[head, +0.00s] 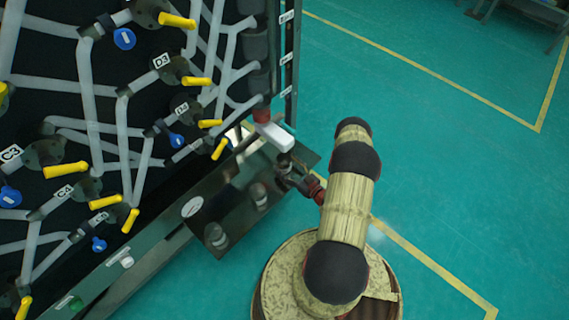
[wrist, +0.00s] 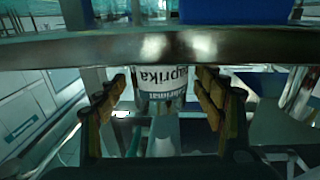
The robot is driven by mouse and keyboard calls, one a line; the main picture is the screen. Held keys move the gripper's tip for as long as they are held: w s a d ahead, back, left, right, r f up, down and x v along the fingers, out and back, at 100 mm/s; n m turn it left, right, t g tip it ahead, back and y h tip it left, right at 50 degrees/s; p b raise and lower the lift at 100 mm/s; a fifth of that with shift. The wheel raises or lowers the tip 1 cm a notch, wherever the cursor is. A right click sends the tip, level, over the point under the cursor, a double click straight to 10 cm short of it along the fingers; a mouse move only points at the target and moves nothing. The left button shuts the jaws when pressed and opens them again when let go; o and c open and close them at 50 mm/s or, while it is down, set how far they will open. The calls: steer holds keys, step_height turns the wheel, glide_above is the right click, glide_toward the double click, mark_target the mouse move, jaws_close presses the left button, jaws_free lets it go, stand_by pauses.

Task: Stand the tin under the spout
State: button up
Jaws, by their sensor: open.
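The tin (wrist: 163,78), pale with dark "Paprika" lettering, shows in the middle of the wrist view, its top cut off by a metal bar. My gripper (wrist: 165,100) is open, one finger on each side of the tin, with a gap visible on both sides. In the head view my gripper (head: 296,178) is small and dark at the right end of a dark plate; I cannot clearly make out the tin there. A white block (head: 275,136) sits below a red fitting near the gripper; I cannot tell if it is the spout.
The dark plate (head: 200,208) carries several short round dark pieces. Behind it stands a panel of grey pipes with yellow handles (head: 66,170) and blue tags. The metal bar (wrist: 150,46) crosses the wrist view close above the fingers. Green floor (head: 450,170) at the right is clear.

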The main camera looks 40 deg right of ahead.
steer(key=s+p, duration=0.2)
steer(key=s, duration=0.8)
steer(key=shift+s+p, duration=0.3)
